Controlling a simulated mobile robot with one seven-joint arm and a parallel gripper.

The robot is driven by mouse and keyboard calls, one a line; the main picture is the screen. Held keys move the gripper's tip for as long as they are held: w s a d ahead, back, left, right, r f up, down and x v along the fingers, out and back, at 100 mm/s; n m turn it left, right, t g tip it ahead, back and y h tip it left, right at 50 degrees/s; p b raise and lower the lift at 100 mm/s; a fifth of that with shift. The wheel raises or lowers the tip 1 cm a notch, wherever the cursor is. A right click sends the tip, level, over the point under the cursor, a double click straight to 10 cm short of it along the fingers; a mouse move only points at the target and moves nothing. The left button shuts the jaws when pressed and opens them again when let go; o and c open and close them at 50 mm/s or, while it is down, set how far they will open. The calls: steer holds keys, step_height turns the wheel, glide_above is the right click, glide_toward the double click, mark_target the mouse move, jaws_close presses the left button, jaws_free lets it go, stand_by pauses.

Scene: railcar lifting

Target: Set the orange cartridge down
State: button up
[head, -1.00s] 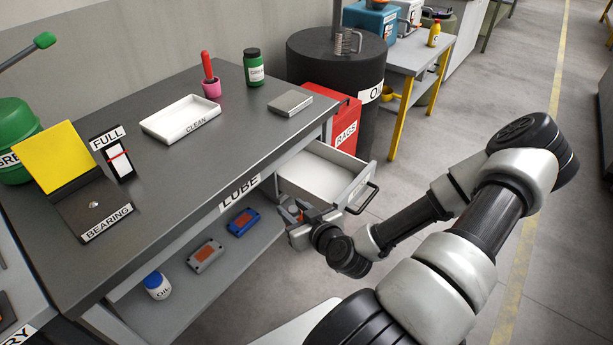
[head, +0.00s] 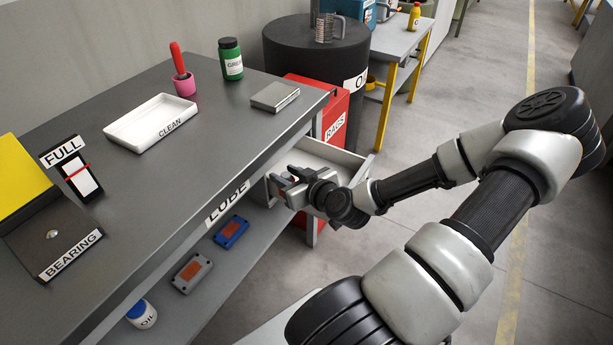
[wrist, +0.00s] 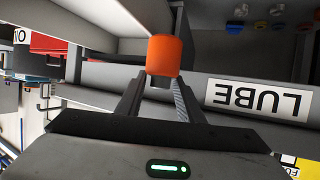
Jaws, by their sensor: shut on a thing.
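The orange cartridge (wrist: 165,55) is a short orange cylinder between my fingertips in the wrist view. My gripper (wrist: 162,92) is shut on it. In the head view my gripper (head: 282,187) is at the bench's front edge, right of the LUBE label and in front of the open drawer (head: 357,164). The cartridge is mostly hidden by the gripper there. The cartridge is held in the air; I see no surface touching it.
The grey bench (head: 150,190) carries a white CLEAN tray (head: 150,120), a flat metal block (head: 275,96), a green jar (head: 231,60) and a BEARING stand (head: 55,235). The bench's front middle is clear.

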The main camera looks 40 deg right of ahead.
steer(key=w+d+b, duration=0.1)
steer(key=w+d, duration=0.3)
steer(key=d, duration=0.6)
steer(key=shift+w+a+f+b, duration=0.1)
steer(key=shift+f+b, duration=0.4)
steer(key=shift+f, duration=1.25)
steer(key=shift+a+f+b, duration=0.1)
steer(key=shift+f+b, duration=0.35)
steer(key=shift+f, duration=1.3)
steer(key=o, duration=0.6)
steer(key=shift+f, duration=0.15)
steer(key=o, duration=0.5)
steer(key=shift+r, duration=0.2)
